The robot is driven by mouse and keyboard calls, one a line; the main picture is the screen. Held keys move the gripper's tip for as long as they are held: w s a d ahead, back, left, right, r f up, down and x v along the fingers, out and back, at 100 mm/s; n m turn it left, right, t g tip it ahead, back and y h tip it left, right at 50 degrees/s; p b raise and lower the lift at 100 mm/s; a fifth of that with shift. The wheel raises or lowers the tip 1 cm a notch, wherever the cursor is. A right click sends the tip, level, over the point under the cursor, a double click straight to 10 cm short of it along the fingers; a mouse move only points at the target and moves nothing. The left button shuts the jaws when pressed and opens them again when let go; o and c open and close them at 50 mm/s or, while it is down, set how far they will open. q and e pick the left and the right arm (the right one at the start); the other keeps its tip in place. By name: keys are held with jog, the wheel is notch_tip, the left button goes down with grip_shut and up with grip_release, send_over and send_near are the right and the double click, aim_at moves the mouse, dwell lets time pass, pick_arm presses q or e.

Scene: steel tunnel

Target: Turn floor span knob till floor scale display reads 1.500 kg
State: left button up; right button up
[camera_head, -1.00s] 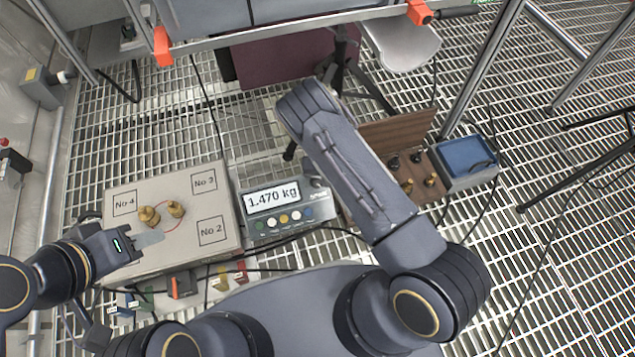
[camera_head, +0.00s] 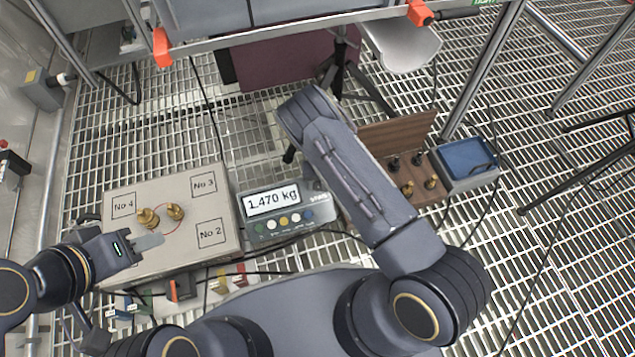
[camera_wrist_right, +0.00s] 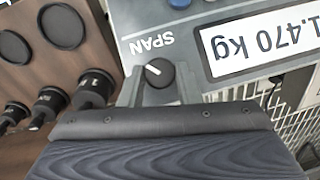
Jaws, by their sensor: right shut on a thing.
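The floor scale display (camera_head: 271,199) reads 1.470 kg in the head view, and it shows upside down in the right wrist view (camera_wrist_right: 262,42). The black span knob (camera_wrist_right: 159,72) with a white pointer line sits below the word SPAN on the grey indicator housing (camera_wrist_right: 190,16). My right gripper (camera_wrist_right: 158,84) is shut on the span knob; in the head view my right arm hides it. My left gripper (camera_head: 150,242) is over the near left part of the scale platform (camera_head: 150,262), close to two brass weights (camera_head: 160,215). Its jaw gap is unclear.
A wooden weight box (camera_head: 425,160) with brass and dark weights stands right of the indicator, next to a blue-topped box (camera_head: 467,156). Cables run across the grating. A metal frame with orange clamps (camera_head: 162,47) spans the back.

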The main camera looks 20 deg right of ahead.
jog(key=m, duration=0.1)
jog(key=m+y+b, duration=0.2)
jog(key=shift+d+f+t, duration=0.15)
jog(key=shift+d+t, duration=0.1)
jog(key=shift+t, duration=0.05)
jog(key=m+t+y+b, duration=0.1)
jog(key=m+b, duration=0.2)
jog(key=shift+s+d+y, duration=0.1)
jog(key=shift+y, duration=0.2)
jog(key=shift+m+y+b, duration=0.3)
jog(key=shift+m+b, duration=0.3)
jog(key=shift+b, duration=0.1)
jog(key=shift+t, duration=0.3)
jog(key=o, duration=1)
jog(key=shift+c, duration=0.2)
